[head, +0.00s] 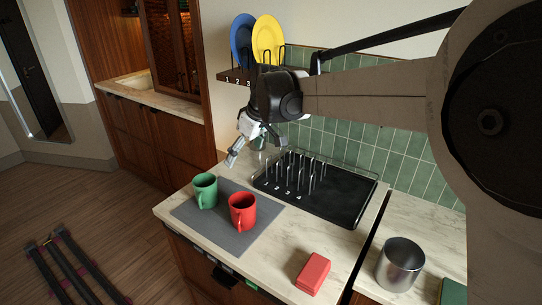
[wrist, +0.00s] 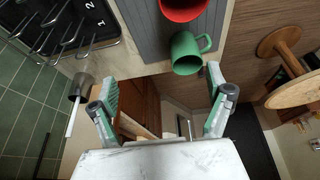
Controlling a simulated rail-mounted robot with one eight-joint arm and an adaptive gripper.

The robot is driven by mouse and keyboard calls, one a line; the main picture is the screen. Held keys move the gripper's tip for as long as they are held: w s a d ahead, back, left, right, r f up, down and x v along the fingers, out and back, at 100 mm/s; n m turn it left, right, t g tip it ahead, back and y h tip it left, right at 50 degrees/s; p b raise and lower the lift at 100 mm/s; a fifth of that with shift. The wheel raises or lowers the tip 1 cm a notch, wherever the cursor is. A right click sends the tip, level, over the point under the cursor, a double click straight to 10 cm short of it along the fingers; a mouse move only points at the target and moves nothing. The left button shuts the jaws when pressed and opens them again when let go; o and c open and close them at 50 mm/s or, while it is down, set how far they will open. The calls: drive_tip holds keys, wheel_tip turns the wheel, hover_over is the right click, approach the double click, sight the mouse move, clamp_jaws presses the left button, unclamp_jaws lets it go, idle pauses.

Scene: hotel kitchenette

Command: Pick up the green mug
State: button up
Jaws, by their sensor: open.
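The green mug (head: 205,191) stands upright on a grey mat (head: 188,213) on the counter, to the left of a red mug (head: 243,211). In the wrist view the green mug (wrist: 187,53) is beyond my fingertips, with its handle toward the right, and the red mug (wrist: 183,8) is cut off by the top edge. My gripper (head: 240,150) is in the air above and behind the mat, apart from both mugs. Its two fingers (wrist: 160,103) are spread, with nothing between them.
A black drying rack (head: 318,196) with upright prongs is right of the mat. A metal canister (head: 401,264) and a red block (head: 313,272) stand at the front right. Blue (head: 243,38) and yellow (head: 268,40) plates sit on a wall shelf.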

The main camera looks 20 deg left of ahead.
sight(204, 189)
drive_tip(key=a+f, duration=0.4)
drive_tip(key=s+a+f+n, duration=0.1)
drive_tip(key=a+f, duration=0.3)
drive_tip(key=a, duration=0.1)
drive_tip(key=s+a+f+n+g+p, duration=0.1)
drive_tip(key=a+f, duration=0.3)
drive_tip(key=f, duration=0.1)
drive_tip(key=shift+a, duration=0.4)
drive_tip(key=shift+p+x, duration=0.5)
drive_tip(key=shift+x, duration=2.1)
drive_tip(key=shift+w+r, duration=0.1)
drive_tip(key=shift+w, duration=0.05)
drive_tip(key=c, duration=1.5)
drive_tip(key=shift+o, duration=0.2)
